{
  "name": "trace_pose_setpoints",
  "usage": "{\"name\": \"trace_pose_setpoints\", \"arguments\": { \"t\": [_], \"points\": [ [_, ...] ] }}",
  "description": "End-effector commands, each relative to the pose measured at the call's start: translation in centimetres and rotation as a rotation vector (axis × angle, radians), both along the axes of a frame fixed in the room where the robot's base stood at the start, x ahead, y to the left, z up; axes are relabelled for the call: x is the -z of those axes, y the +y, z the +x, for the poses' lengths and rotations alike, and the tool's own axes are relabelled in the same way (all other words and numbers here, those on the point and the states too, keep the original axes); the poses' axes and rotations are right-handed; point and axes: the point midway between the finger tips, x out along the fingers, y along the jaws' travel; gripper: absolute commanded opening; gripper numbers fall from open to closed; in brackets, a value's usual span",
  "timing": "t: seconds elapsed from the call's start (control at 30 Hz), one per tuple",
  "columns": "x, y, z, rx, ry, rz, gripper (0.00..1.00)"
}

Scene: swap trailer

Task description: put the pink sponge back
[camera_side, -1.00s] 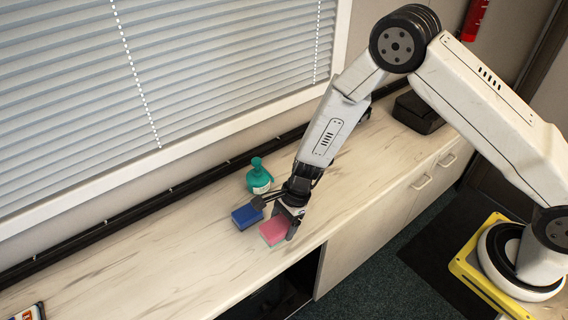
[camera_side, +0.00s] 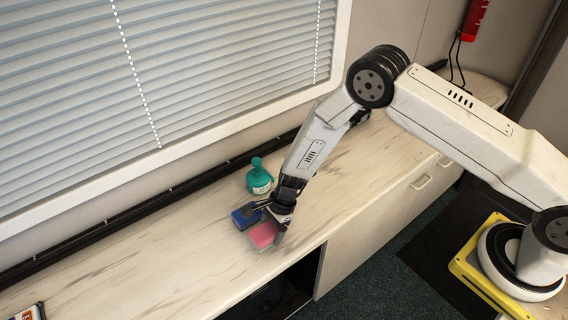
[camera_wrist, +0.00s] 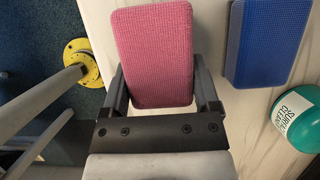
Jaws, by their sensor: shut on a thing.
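The pink sponge (camera_side: 263,235) is at the front part of the counter in the side view. My gripper (camera_side: 277,228) is shut on it, and its two fingers flank the sponge's near end in the wrist view (camera_wrist: 160,95). The sponge (camera_wrist: 155,50) sticks out ahead of the fingers. I cannot tell for sure whether it touches the counter. A blue sponge (camera_side: 246,218) lies just behind and to the left of it; in the wrist view the blue sponge (camera_wrist: 268,40) is to the right, apart from the pink one.
A teal bottle of surface cleaner (camera_side: 259,177) stands behind the sponges near the wall. The wooden counter (camera_side: 150,270) is clear to the left, apart from an object (camera_side: 30,312) at the lower left corner. The counter's front edge drops to an open gap.

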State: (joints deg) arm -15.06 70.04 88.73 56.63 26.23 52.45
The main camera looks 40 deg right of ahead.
Motion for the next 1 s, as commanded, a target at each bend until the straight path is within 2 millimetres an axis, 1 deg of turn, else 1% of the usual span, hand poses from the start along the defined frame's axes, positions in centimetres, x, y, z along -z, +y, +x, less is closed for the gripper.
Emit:
{"name": "trace_pose_setpoints", "arguments": {
  "t": [0.1,0.2,0.67,0.7,0.73,1.0],
  "points": [
    [1.2,0.0,0.0,-0.001,0.001,-0.001,0.23],
    [1.7,0.0,0.0,-0.001,-0.001,-0.001,0.23],
    [2.1,0.0,0.0,0.0,-0.001,-0.002,0.23],
    [2.1,0.0,0.0,0.0,-0.001,-0.002,0.91],
    [2.1,0.0,0.0,0.0,-0.001,-0.002,1.0],
    [2.0,0.0,0.0,0.0,-0.001,-0.002,1.0]
  ]
}}
